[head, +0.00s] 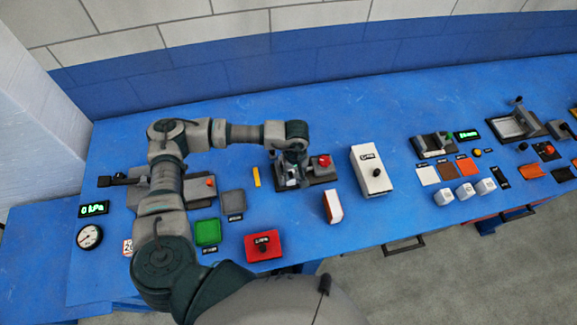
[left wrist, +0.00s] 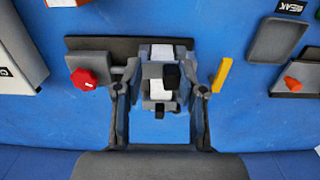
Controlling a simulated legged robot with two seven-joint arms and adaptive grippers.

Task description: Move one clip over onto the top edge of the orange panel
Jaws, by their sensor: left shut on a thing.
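My left gripper (head: 291,172) reaches down over a grey fixture on a dark base with a red knob (head: 323,160). In the left wrist view, my left gripper (left wrist: 161,93) has one finger on each side of a grey clip-like piece (left wrist: 147,70) with a black lever and white parts, and is shut on it. I cannot tell whether this piece is a separate clip. A small upright panel (head: 333,206), white with orange-red edges, stands in front and right of the gripper. No clip is clearly seen on it. My right gripper is out of view.
A white box (head: 371,172) stands right of the fixture. A yellow strip (head: 256,177) lies left of it. A red box (head: 263,246) and green tile (head: 207,232) are nearer the front. White cubes and an orange tile (head: 464,166) lie right. Blue tabletop beside the panel is clear.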

